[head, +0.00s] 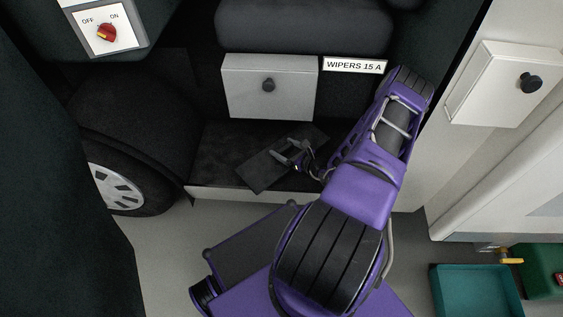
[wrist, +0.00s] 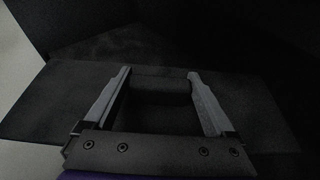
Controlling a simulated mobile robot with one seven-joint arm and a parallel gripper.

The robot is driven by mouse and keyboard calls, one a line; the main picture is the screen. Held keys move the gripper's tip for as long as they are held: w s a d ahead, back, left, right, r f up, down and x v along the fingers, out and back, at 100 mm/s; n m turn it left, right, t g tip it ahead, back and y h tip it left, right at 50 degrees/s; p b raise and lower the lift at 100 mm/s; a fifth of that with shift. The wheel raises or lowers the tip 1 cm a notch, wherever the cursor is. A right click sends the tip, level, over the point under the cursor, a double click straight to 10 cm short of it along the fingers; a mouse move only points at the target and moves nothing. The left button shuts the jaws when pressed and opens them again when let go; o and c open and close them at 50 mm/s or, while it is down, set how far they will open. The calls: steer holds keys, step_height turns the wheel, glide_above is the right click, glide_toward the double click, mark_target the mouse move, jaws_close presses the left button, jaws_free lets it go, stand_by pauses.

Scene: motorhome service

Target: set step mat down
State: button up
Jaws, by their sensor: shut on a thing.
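The step mat (head: 262,170) is a thin dark rectangle, turned at an angle over the dark step (head: 222,145) in the footwell. Its near corner reaches the step's pale front edge. My gripper (head: 290,150) is over the mat's right part and shut on it. In the wrist view the mat (wrist: 50,110) spreads out on both sides of my gripper (wrist: 160,75), with a dark raised block (wrist: 160,88) between the fingers. I cannot tell whether the mat touches the step or hangs just above it.
A wheel (head: 120,186) is at left, a white cabinet (head: 505,83) at right, a teal bin (head: 475,290) at lower right.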

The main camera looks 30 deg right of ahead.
step_height(320, 180, down, 8)
steer(key=shift+s+r+b, duration=0.1)
steer(key=shift+b, duration=0.75)
steer(key=o, duration=1.1)
steer(key=shift+f, duration=0.2)
steer(key=shift+r, duration=0.1)
steer(key=shift+s+r, duration=0.15)
steer(key=shift+s, duration=0.05)
steer(key=p+v, duration=0.1)
steer(key=v, duration=1)
steer(key=shift+s+p, duration=0.15)
steer(key=shift+p, duration=0.25)
steer(key=shift+s+r, duration=0.1)
steer(key=shift+s, duration=0.05)
